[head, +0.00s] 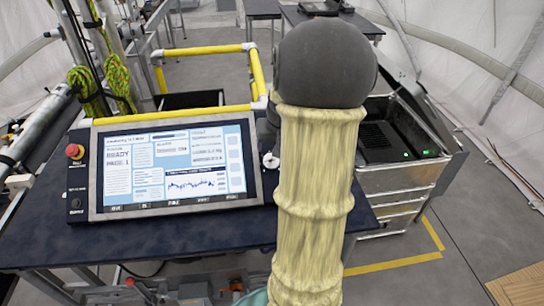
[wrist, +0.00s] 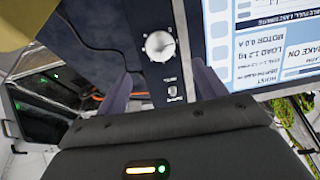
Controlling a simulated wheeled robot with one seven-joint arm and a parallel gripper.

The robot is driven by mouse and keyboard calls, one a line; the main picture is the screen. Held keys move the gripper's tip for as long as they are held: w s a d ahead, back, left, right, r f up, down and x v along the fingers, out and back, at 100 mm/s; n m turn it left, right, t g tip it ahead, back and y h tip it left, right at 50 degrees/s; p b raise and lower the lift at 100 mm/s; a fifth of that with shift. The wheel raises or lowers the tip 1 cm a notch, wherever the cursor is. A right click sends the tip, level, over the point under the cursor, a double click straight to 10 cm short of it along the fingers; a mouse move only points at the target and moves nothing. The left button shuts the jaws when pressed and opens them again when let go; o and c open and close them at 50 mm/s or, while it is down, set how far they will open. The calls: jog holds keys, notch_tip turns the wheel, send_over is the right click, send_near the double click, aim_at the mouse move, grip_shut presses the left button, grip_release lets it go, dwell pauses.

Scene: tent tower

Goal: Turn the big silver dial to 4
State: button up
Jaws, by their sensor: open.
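The big silver dial (wrist: 160,46) is a round, pale knob on a dark panel strip beside the screen in the wrist view. Its scale marks are too small to read, so its setting cannot be told. My gripper (wrist: 161,72) is open, with one dark finger on each side of the panel strip, just below the dial in the picture. In the head view a pale knob (head: 270,160), which looks like the dial, sits at the screen's right edge beside my arm. My arm hides the gripper there.
A lit screen (head: 173,168) stands on a dark table (head: 40,232). A red button (head: 74,151) sits left of it. A small switch (wrist: 172,91) is below the dial in the wrist view. Yellow rails (head: 204,50) rise behind, and an open metal case (head: 392,181) stands at right.

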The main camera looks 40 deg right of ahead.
aim_at(272, 159)
jog(key=p+x, duration=0.1)
jog(key=x, duration=0.8)
jog(key=shift+f, duration=0.2)
jog(key=c, duration=1)
jog(key=shift+o, duration=0.2)
